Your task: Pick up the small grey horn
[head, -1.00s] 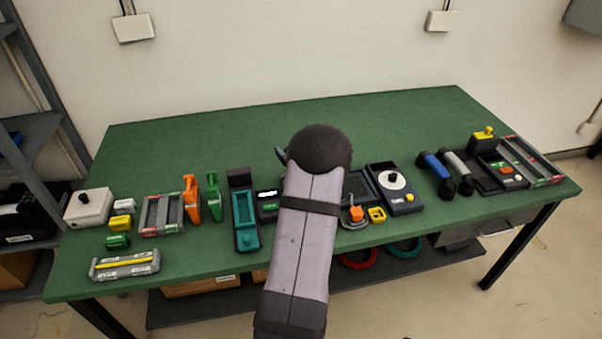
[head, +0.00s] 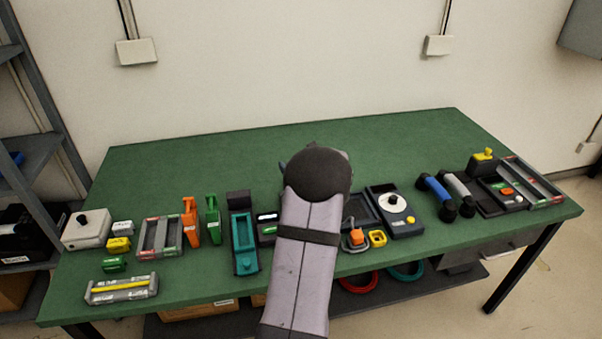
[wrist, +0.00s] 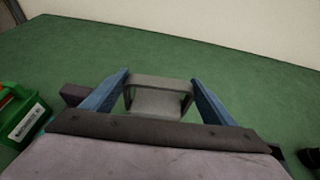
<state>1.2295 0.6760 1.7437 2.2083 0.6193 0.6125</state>
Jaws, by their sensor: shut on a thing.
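My gripper (wrist: 160,78) shows in the wrist view, with a blue finger on each side of a small grey horn (wrist: 160,100). It is shut on the horn, which has a squarish, flared shape. Green bench top shows behind and around it. In the head view my own arm hides most of the gripper and the horn. Whether the horn is clear of the bench cannot be told.
On the green bench (head: 390,142), a green upright unit (head: 212,220), a teal device (head: 244,243) and an orange one (head: 190,222) stand left of my arm. A dial unit (head: 395,212) and blue handset (head: 437,195) are to the right. The back strip is clear.

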